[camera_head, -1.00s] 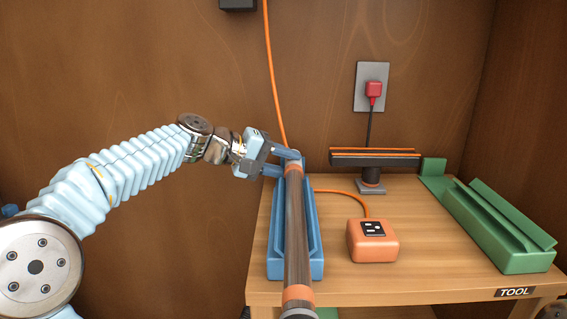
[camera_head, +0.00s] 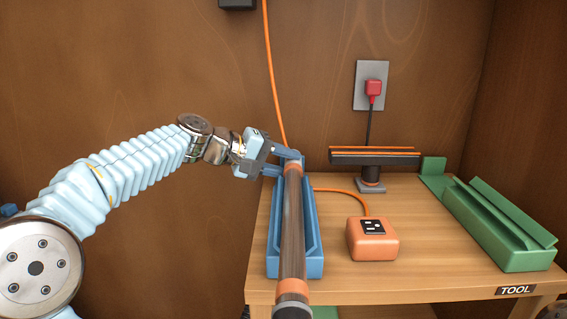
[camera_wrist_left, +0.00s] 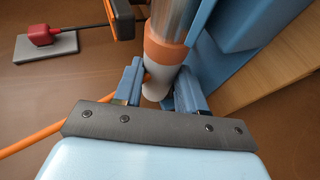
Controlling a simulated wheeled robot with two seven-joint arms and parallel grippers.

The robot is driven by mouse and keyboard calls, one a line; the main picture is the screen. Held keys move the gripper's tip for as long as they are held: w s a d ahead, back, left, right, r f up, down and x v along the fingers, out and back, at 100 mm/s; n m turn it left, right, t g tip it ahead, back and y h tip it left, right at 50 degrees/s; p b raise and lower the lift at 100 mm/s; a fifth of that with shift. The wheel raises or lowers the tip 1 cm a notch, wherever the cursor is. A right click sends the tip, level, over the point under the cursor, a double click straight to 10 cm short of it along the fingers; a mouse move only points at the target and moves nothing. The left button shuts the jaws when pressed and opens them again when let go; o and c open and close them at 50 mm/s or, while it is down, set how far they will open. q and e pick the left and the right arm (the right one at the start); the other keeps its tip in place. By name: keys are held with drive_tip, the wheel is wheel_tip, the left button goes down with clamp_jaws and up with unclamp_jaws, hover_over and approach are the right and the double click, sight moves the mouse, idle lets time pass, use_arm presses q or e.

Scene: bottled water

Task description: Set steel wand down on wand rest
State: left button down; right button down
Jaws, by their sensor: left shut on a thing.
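The steel wand (camera_head: 292,225) is a long grey tube with orange bands and a dark near end. It points away from me over the blue trough-shaped rest (camera_head: 273,262), roughly in line with it. My left gripper (camera_head: 287,163) is shut on the wand near its far end. In the left wrist view, the fingers (camera_wrist_left: 155,88) close around the wand's pale end, just beyond an orange band (camera_wrist_left: 164,50), with the blue rest (camera_wrist_left: 215,55) close beside. I cannot tell whether the wand touches the rest. My right gripper is not in view.
The wooden table (camera_head: 420,250) also holds an orange socket box (camera_head: 372,246) with a cord, a dark stand with a crossbar (camera_head: 374,159), and a green trough (camera_head: 500,235) at the right. A wall outlet (camera_head: 372,98) with a red plug is behind. The table's middle is mostly clear.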

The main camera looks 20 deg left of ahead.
use_arm(q)
drive_tip(key=shift+f, duration=0.65)
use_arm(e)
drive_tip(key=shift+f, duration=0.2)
use_arm(q)
drive_tip(key=c, duration=0.6)
unclamp_jaws()
drive_tip(key=shift+o, duration=0.3)
drive_tip(key=shift+r, duration=0.2)
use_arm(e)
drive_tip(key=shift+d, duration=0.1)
use_arm(q)
drive_tip(key=shift+a+r, duration=0.1)
drive_tip(key=v, duration=1.3)
wheel_tip(320, 180, up, 9)
drive_tip(key=p, duration=0.8)
drive_tip(key=shift+s+a, duration=0.15)
drive_tip(key=shift+a, duration=0.05)
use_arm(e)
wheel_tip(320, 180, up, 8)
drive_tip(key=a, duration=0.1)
